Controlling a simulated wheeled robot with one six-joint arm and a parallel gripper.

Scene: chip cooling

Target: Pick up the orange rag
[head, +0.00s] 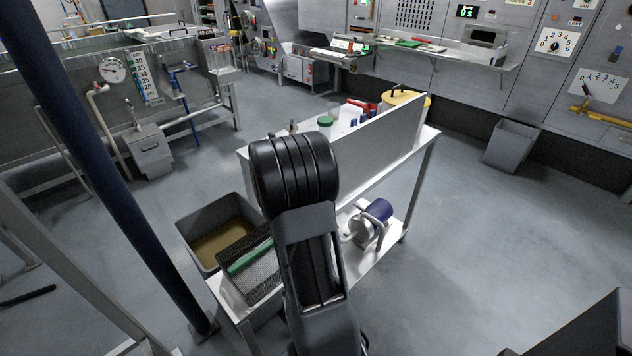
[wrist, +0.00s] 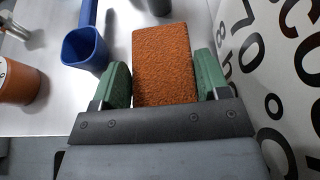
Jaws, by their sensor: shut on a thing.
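The orange rag (wrist: 163,48) looks like a rough rectangular block in the wrist view. My gripper (wrist: 163,80) has green fingertips, one on each side of the rag's near part, and is shut on it. The rag's far end points up the picture, past the fingertips. I cannot tell whether it touches the metal surface below. In the head view my arm hides the gripper, and I cannot make out the rag.
In the wrist view, a blue scoop (wrist: 85,48) stands close left of the rag, with an orange-brown cup (wrist: 17,82) farther left. A white lettered panel (wrist: 265,60) rises close on the right. In the head view, an upright board (head: 385,142) runs along the cart.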

